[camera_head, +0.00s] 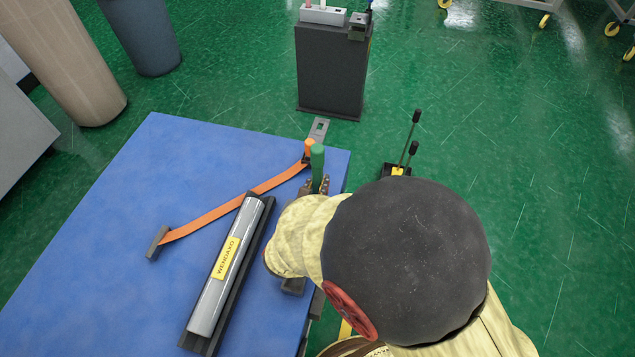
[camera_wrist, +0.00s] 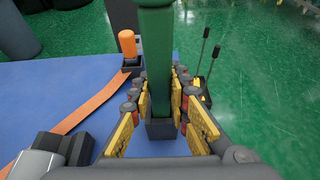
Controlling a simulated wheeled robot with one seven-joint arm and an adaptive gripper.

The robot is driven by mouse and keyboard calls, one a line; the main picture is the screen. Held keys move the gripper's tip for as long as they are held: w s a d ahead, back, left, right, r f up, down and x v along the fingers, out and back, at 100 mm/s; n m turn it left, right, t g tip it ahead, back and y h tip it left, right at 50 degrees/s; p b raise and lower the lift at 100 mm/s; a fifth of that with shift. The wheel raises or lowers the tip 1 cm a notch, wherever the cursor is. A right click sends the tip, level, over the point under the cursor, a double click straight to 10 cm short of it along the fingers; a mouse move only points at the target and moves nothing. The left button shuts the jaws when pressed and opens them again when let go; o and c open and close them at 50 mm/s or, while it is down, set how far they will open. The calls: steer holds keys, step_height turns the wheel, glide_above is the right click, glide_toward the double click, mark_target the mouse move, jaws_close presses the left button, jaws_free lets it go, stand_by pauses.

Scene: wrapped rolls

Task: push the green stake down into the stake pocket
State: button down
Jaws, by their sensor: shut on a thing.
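The green stake (camera_head: 317,165) stands upright near the right edge of the blue table; it also shows in the wrist view (camera_wrist: 157,60). My gripper (camera_head: 319,186) is shut on it, with yellow finger pads on both sides in the wrist view. A dark square stake pocket (camera_wrist: 160,129) shows at the stake's lower end. The stake's lower end meets the pocket opening; I cannot tell how deep it sits. In the head view my arm hides this pocket's base.
An orange stake (camera_head: 309,148) stands in another pocket close behind. An orange strap (camera_head: 220,208) crosses the blue table (camera_head: 120,210). A wrapped silver roll (camera_head: 213,295) lies in a dark cradle left of my arm. Black levers (camera_head: 412,140) stand right of the table.

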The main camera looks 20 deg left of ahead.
steer(key=c, duration=1.6)
jaws_free()
steer(key=v, duration=1.2)
